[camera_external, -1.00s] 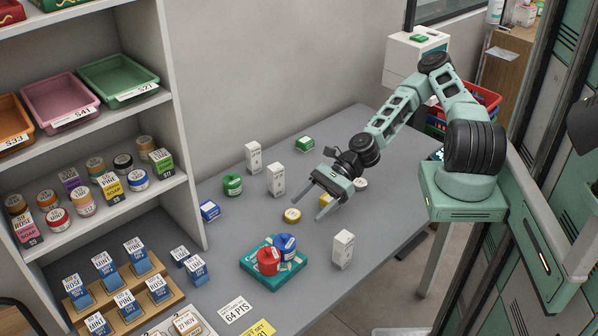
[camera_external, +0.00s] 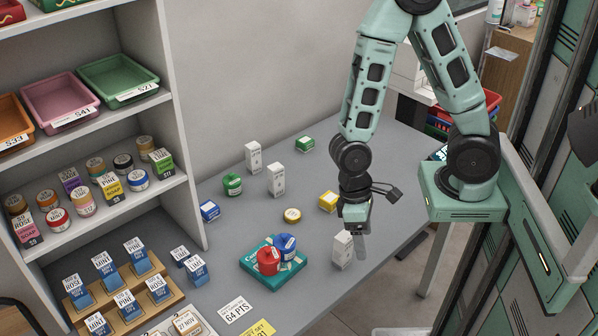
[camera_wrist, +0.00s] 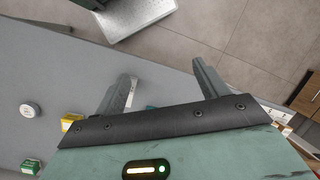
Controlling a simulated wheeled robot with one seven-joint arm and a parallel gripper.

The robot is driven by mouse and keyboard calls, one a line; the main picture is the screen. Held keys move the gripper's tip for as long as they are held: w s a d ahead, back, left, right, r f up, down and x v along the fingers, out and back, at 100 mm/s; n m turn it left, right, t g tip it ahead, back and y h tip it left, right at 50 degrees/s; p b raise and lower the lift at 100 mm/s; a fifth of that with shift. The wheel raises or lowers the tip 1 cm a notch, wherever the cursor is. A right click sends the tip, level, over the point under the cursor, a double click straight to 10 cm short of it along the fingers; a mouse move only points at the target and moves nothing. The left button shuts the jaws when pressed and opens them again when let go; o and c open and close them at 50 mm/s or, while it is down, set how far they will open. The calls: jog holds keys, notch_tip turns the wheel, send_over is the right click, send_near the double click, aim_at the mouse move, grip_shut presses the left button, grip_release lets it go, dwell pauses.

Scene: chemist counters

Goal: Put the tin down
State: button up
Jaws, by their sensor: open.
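My gripper (camera_external: 356,226) points down over the right part of the counter, open, with no tin between its fingers. In the wrist view both fingers (camera_wrist: 165,78) stand apart. A red tin (camera_external: 268,261) and a blue tin (camera_external: 286,246) are at a teal box (camera_external: 258,273) on the counter, left of my gripper. A yellow tin (camera_external: 292,215) and a green tin (camera_external: 232,184) stand farther back. A round white-topped tin (camera_wrist: 30,110) shows in the wrist view; my arm hides it in the external view. Which tin the task means, I cannot tell.
A white carton (camera_external: 343,250) stands close to my gripper near the counter's edge. White cartons (camera_external: 254,158), a yellow box (camera_external: 328,201), a blue box (camera_external: 209,210) and a green box (camera_external: 305,144) stand around. Bare counter (camera_external: 318,285) lies front right; shelves are left.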

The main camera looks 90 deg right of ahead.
jog(key=s+a+r+n+t+h, duration=0.1)
jog(key=s+a+r+n+t, duration=0.1)
jog(key=s+a+r+n, duration=0.5)
notch_tip(320, 180, up, 4)
jog(key=a+n, duration=0.1)
jog(key=n, duration=0.2)
jog(key=shift+r+h, duration=0.2)
jog(key=shift+h, duration=0.1)
dwell(3.6)
